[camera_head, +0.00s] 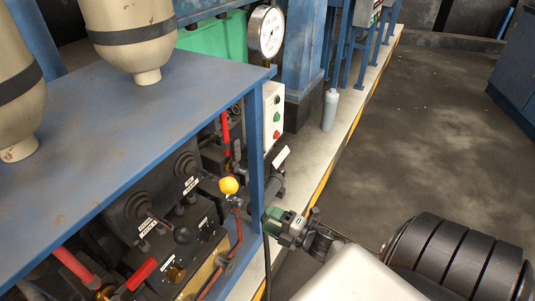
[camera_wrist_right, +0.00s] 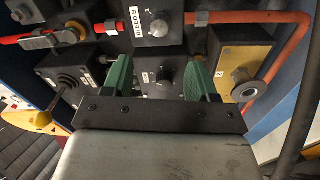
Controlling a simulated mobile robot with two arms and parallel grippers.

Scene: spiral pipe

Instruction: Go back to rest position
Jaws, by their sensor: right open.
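My right gripper (camera_head: 283,224) shows in the head view at the lower middle, beside the blue frame's front post. My white and black right arm reaches to it from the lower right. In the right wrist view, the two green fingers of my right gripper (camera_wrist_right: 160,78) stand apart with nothing between them. They point toward a dark valve panel (camera_wrist_right: 177,52) with round knobs. I cannot tell the exact gap between the fingertips and the panel. My left gripper is not in view.
The blue frame (camera_head: 150,110) carries tan tanks (camera_head: 130,35) above red levers, a yellow knob (camera_head: 229,185) and pipes. A gauge (camera_head: 265,32) and a button box (camera_head: 273,115) stand behind. A grey bottle (camera_head: 330,110) stands on the ledge. Open floor (camera_head: 410,125) lies right.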

